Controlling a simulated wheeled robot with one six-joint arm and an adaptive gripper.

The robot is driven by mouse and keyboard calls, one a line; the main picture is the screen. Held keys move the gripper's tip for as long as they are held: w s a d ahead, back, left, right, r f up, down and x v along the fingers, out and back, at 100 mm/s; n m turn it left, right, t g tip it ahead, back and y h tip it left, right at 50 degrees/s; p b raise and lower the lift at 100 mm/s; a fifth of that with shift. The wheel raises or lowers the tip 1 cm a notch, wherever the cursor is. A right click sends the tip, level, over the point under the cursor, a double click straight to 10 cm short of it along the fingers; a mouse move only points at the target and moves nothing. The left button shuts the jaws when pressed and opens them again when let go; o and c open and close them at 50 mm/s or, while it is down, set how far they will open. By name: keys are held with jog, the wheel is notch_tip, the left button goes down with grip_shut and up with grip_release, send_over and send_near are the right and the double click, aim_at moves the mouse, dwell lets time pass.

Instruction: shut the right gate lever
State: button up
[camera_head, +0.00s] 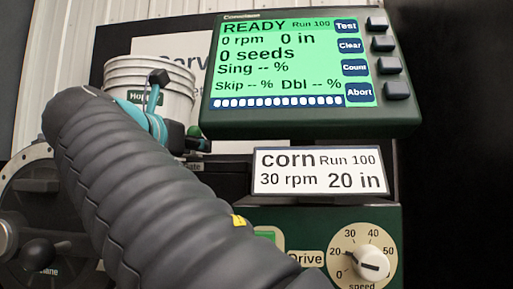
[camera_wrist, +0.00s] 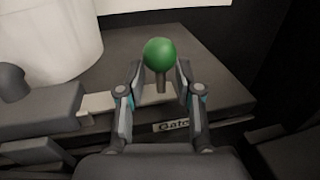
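The gate lever has a green ball knob on a short dark stem; in the wrist view the knob (camera_wrist: 158,53) stands upright above a dark housing. A "Gate" label (camera_wrist: 172,126) is partly visible below it. My gripper (camera_wrist: 160,72) is open, with one finger on each side of the stem and a visible gap on both sides. In the head view, my arm covers most of the gate area; a small green part, seemingly the knob (camera_head: 194,131), shows beside my gripper's teal and black links. I cannot tell the lever's full travel from here.
A white hopper bucket (camera_head: 150,85) stands behind my gripper. The green monitor (camera_head: 300,118) reads READY. A card (camera_head: 318,171) reads corn, 30 rpm, 20 in. The drive box with its white speed knob (camera_head: 372,264) is at lower right, and a round dark disc (camera_head: 35,225) is at left.

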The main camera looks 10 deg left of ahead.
jog(key=shift+w, duration=0.35)
